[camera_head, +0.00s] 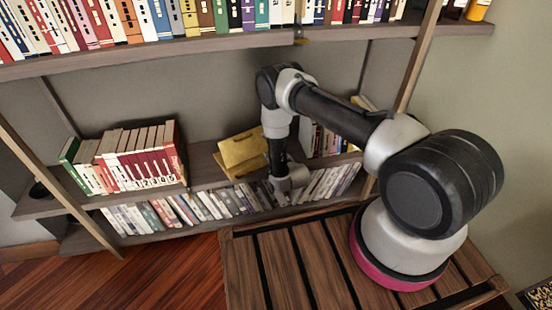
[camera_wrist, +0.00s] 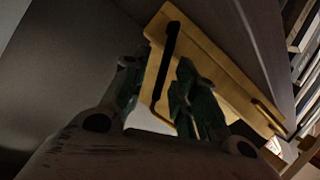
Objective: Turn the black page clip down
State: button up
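A yellow wooden book stand (camera_head: 242,150) stands on the lower shelf, left of my arm. It also shows tilted in the wrist view (camera_wrist: 215,70), where its black page clip (camera_wrist: 170,45) is a thin bent bar along the panel's left part. My gripper (camera_wrist: 160,66) is open, its dark green fingers on either side of the clip's lower part as seen in this view. I cannot tell whether a finger touches the clip. In the head view the fingers and the clip cannot be made out; my wrist is at the shelf right of the stand.
A row of books (camera_head: 190,208) fills the shelf below. The upper shelf (camera_head: 150,55) overhangs.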

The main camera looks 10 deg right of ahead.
jog(key=v, duration=1.1)
jog(key=shift+s, duration=0.25)
jog(key=shift+d+r, duration=0.1)
